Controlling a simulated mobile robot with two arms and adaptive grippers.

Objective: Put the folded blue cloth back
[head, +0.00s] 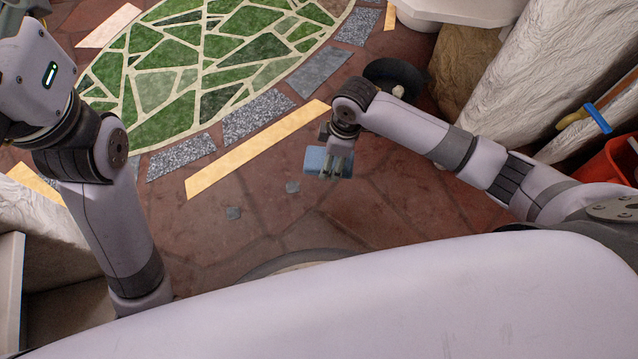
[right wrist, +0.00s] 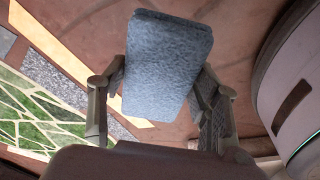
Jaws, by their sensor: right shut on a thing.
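The folded blue cloth (right wrist: 165,65) is a thick light-blue rectangle. In the right wrist view it stands between the two fingers of my right gripper (right wrist: 160,105), which are shut on it from both sides. In the head view the cloth (head: 316,161) shows small and blue at the end of my right arm. My right gripper (head: 335,160) holds it in the air above the brown stone floor. My left arm comes in at the left of the head view, but its gripper fingers are outside the frame.
A green mosaic oval (head: 200,65) lies in the floor. A dark round pan (head: 395,78) stands beyond my right arm. A blue-handled thing (head: 598,118) and a red container (head: 612,165) are at the right, near pale rough walls. Open floor surrounds the held cloth.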

